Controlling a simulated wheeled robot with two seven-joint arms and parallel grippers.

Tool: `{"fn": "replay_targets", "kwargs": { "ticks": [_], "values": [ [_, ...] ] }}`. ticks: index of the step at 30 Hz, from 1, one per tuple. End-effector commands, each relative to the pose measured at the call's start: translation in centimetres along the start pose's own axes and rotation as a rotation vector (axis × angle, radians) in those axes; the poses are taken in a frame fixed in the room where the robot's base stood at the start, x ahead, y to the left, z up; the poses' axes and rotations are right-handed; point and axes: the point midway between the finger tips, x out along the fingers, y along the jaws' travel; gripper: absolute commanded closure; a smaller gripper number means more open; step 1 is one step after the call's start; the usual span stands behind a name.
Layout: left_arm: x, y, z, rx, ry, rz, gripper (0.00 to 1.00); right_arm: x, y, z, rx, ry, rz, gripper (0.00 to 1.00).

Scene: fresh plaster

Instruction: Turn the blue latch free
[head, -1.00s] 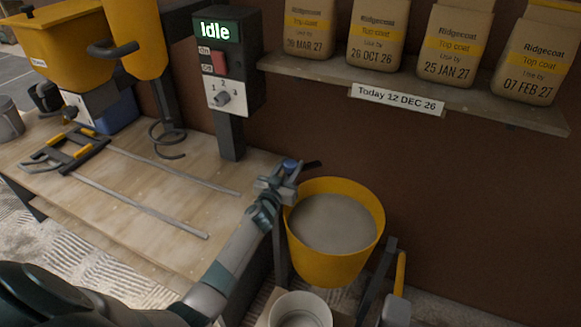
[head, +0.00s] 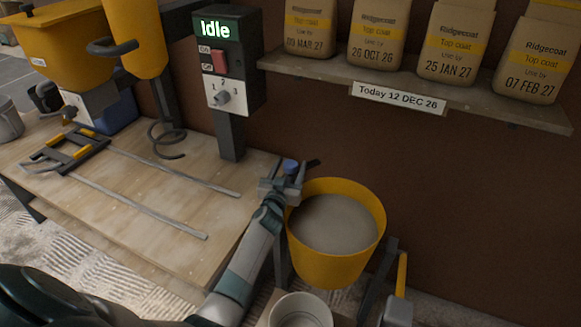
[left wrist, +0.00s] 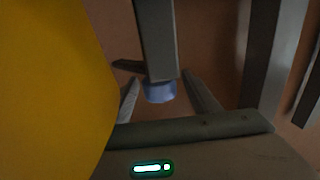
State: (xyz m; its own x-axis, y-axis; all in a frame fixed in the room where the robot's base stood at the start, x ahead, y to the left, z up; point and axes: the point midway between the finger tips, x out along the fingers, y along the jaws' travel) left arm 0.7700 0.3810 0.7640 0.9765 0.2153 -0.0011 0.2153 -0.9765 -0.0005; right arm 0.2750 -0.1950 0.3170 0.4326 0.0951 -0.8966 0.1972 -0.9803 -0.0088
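The blue latch (head: 290,166) is a small blue knob with a dark lever beside it, at the upper left rim of the yellow tub (head: 330,272) of grey plaster. My left gripper (head: 282,180) reaches up to it from below. In the left wrist view the blue latch (left wrist: 160,92) sits between the two fingers of my left gripper (left wrist: 165,95). The fingers are apart, with a visible gap on the right side; whether the left one touches I cannot tell. A grey post hides the latch's upper part there. My right gripper is not in view.
A white bucket (head: 300,312) stands below the tub. Left is a wooden bench (head: 130,200) with metal rails and a yellow-black frame (head: 75,148). A control box (head: 222,70) reading "Idle" stands behind. A shelf (head: 480,98) holds several Ridgecoat bags.

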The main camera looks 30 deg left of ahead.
Motion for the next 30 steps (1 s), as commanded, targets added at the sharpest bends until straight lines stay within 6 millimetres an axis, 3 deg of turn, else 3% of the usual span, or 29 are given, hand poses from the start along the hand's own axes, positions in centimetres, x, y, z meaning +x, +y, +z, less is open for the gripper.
{"fn": "replay_targets", "kwargs": {
  "ticks": [8, 14, 20, 30],
  "values": [
    [-0.1, 0.0, 0.0, 0.000, 0.001, 0.001, 0.44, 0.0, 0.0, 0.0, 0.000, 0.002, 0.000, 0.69],
    [-1.4, 0.0, 0.0, 0.000, 0.001, 0.001, 0.44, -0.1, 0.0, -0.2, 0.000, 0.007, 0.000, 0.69],
    [-4.2, 0.1, 0.1, -0.001, 0.001, 0.002, 0.44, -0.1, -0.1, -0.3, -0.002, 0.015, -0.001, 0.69],
    [-10.7, 0.0, 0.1, 0.000, 0.000, 0.001, 0.44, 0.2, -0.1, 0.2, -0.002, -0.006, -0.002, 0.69]
  ]
}}
